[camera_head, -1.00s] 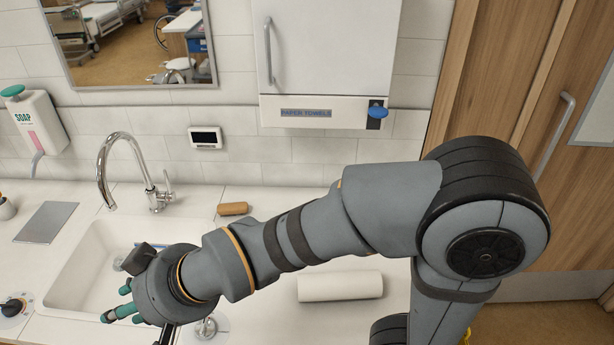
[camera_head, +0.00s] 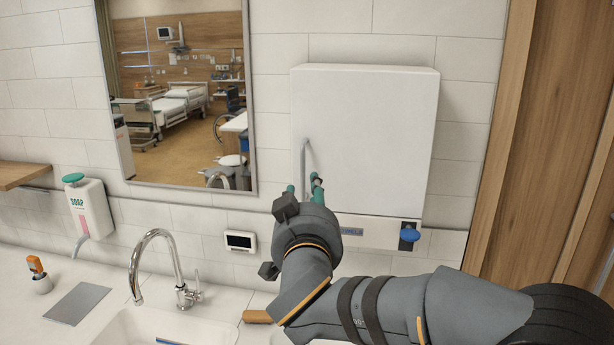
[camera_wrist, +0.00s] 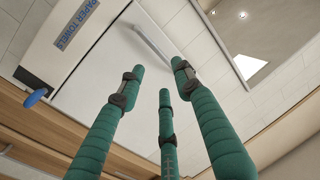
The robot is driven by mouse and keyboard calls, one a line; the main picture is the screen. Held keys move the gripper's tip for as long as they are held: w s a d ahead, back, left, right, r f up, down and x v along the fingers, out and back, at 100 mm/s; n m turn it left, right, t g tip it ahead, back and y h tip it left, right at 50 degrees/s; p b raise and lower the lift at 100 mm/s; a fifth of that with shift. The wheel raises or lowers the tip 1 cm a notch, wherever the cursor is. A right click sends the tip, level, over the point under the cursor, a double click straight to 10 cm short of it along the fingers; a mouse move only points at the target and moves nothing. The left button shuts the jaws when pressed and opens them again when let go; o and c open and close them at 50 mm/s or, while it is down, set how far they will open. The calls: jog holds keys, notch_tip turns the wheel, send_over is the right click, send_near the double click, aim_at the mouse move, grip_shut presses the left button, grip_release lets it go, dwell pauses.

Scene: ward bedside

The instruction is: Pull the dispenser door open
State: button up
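The paper towel dispenser is a white wall cabinet whose door (camera_head: 375,140) is closed. A vertical metal handle (camera_head: 303,165) runs along the door's left side. In the wrist view the handle (camera_wrist: 153,45) lies ahead of the fingertips, with the door (camera_wrist: 85,85) behind. My gripper (camera_head: 304,187) has green fingers pointing up at the handle's lower part. The fingers are spread open with nothing between them, and the handle appears just beyond their tips. Whether any finger touches it cannot be told. The "PAPER TOWELS" label shows in the wrist view (camera_wrist: 76,24).
A blue knob (camera_head: 409,234) sits at the dispenser's lower right. A mirror (camera_head: 180,90) hangs to the left. The soap dispenser (camera_head: 88,208), tap (camera_head: 165,265) and small wall display (camera_head: 240,241) are farther left. The wall right of the dispenser is clear.

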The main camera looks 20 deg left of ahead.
jog(key=p+x, duration=0.2)
jog(key=x, duration=0.5)
jog(key=shift+a, duration=0.2)
jog(key=shift+w, duration=0.1)
jog(key=shift+c, duration=0.9)
grip_shut()
